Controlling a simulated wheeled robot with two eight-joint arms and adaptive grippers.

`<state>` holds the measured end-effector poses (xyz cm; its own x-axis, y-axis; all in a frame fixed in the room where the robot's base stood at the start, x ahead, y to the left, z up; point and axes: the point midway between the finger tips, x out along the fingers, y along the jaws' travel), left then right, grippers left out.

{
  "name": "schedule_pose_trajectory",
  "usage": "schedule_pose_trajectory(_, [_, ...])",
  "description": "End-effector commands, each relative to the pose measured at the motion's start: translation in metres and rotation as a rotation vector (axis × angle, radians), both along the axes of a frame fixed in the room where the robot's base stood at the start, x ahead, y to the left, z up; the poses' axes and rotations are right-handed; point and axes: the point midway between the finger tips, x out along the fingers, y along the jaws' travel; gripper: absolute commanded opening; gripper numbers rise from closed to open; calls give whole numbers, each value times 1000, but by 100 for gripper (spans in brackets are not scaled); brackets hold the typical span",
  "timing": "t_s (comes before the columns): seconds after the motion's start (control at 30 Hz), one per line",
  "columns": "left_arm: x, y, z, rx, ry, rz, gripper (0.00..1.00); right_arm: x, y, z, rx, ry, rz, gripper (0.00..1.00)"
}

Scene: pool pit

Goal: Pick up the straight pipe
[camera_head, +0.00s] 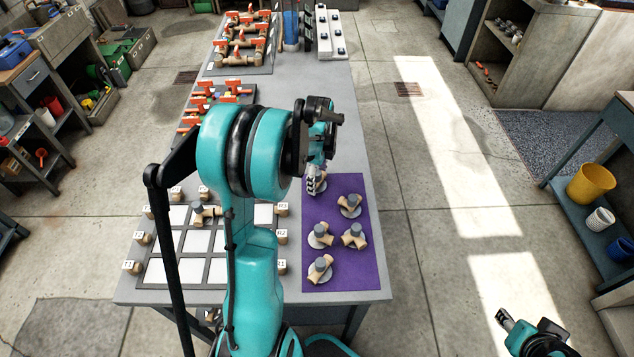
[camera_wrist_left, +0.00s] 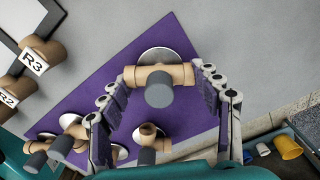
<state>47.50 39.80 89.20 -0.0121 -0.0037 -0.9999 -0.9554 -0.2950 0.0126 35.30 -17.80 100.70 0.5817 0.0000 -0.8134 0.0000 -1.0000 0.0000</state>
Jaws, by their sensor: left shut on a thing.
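The straight pipe (camera_wrist_left: 133,76) is a tan tube with a grey stub, over a white disc (camera_wrist_left: 160,55) at one end of the purple mat. My left gripper (camera_wrist_left: 160,80) is shut on it, with a finger at each end of the tube. In the head view my left gripper (camera_head: 316,184) is at the far left of the purple mat (camera_head: 337,192), and its wrist and fingers mostly hide the pipe. I cannot tell whether the pipe is off its disc. My right gripper (camera_head: 505,318) is low at the right, away from the table; its jaws are too small to read.
Other tan fittings with grey stubs (camera_head: 354,235) stand on white discs nearer on the mat. A grid board with white squares (camera_head: 190,268) lies left, with labelled blocks such as R3 (camera_wrist_left: 35,62). Red-handled valve racks (camera_head: 240,45) stand farther back.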

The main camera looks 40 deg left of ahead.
Motion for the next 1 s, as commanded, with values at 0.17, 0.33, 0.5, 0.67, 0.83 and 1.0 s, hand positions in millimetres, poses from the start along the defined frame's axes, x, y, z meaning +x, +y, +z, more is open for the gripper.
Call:
schedule_pose_trajectory(0.17, [0, 0, 1, 0, 1, 0, 27, 0, 0, 0, 0, 0, 0, 40])
schedule_pose_trajectory(0.33, [0, 0, 12, 0, 1, 0, 27, 0, 0, 6, 0, 0, 0, 40])
schedule_pose_trajectory(0.5, [0, 0, 40, 0, 0, 0, 27, 0, 0, 20, 0, 0, 0, 40])
schedule_pose_trajectory(0.67, [0, -30, 62, 0, 1, -5, 27, 0, 0, 31, 0, 0, 0, 40])
schedule_pose_trajectory(0.83, [2, -70, 84, 0, 0, -6, 27, 0, 0, 43, 0, 0, 0, 40])
schedule_pose_trajectory(1.0, [2, -98, 100, 0, 0, -4, 27, 0, 0, 50, 0, 0, 0, 40])
